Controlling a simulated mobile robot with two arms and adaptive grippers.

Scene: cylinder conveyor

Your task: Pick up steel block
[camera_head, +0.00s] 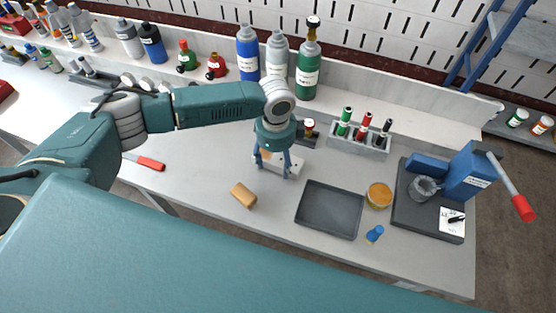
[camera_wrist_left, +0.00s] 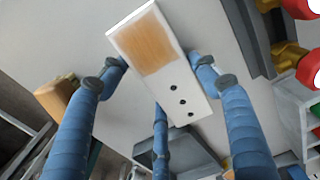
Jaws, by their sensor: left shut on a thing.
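The steel block (camera_wrist_left: 186,88) is a pale rectangular bar with an orange-brown patch at one end and several dark holes. In the wrist view it lies between the blue fingers of my left gripper (camera_wrist_left: 160,85), which is shut on it. In the head view my left gripper (camera_head: 273,170) points down over the middle of the bench with the block (camera_head: 292,166) at its fingertips, partly hidden by the fingers. I cannot tell whether the block touches the bench. My right gripper is in neither view.
A tan block (camera_head: 243,195) lies left of an empty dark tray (camera_head: 328,226). An amber round dish (camera_head: 379,195), a small blue item (camera_head: 375,234) and a blue lever press (camera_head: 470,172) stand to the right. A marker rack (camera_head: 358,140) and bottles (camera_head: 247,52) stand behind.

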